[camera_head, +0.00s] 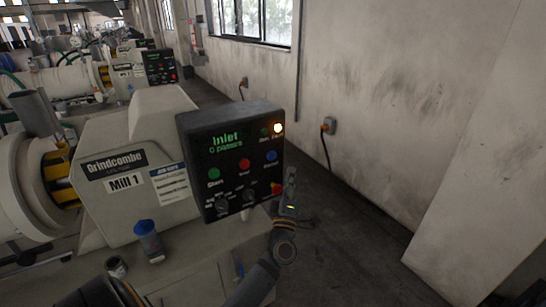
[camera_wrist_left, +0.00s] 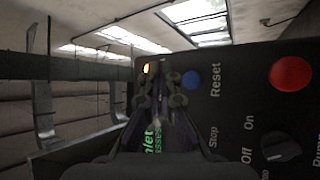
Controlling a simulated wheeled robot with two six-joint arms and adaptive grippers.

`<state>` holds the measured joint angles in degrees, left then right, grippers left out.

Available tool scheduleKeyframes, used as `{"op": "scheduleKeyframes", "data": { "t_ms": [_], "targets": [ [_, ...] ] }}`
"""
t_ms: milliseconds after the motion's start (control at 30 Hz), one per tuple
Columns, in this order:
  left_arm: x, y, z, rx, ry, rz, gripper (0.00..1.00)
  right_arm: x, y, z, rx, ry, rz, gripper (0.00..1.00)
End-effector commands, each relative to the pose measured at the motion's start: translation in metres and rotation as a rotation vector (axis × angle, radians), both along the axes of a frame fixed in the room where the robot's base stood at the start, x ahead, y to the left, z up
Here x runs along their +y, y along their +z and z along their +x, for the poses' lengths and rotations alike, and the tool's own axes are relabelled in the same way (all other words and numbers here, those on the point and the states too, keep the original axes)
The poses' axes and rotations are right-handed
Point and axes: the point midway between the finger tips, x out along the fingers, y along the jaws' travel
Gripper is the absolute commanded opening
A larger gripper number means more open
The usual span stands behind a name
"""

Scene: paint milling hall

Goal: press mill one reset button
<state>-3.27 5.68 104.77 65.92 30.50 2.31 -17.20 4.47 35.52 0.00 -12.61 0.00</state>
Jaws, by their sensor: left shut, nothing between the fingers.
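The Mill 1 control panel (camera_head: 230,165) is a dark box with a green start button (camera_head: 214,174), a red stop button (camera_head: 244,163) and a blue reset button (camera_head: 271,155). In the left wrist view the blue button (camera_wrist_left: 192,80) sits beside the word Reset, just right of the fingertips. My left gripper (camera_head: 291,176) is shut and empty, at the panel's right edge, below and right of the blue button. In the left wrist view its closed fingers (camera_wrist_left: 160,85) stand in front of the panel; I cannot tell the gap to the panel. My right gripper is not in view.
An amber lamp (camera_head: 278,128) glows at the panel's upper right. A red knob (camera_head: 277,188) and two dark rotary switches (camera_head: 222,204) are low on the panel. Floor right of the panel is clear up to the wall.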

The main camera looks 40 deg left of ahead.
Motion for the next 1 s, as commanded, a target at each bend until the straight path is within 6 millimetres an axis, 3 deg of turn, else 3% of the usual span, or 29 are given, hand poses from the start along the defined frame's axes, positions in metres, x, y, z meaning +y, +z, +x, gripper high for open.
{"op": "scheduleKeyframes", "data": {
  "t_ms": [300,500,1000],
  "targets": [
    [0.044,0.001,0.018,0.001,0.002,0.005,0.00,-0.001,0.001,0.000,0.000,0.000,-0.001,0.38],
    [0.061,0.001,0.025,0.001,0.003,0.003,0.00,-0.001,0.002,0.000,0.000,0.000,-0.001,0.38],
    [0.066,0.001,0.027,0.000,0.003,0.001,0.00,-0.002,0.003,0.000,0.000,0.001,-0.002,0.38]
  ]
}}
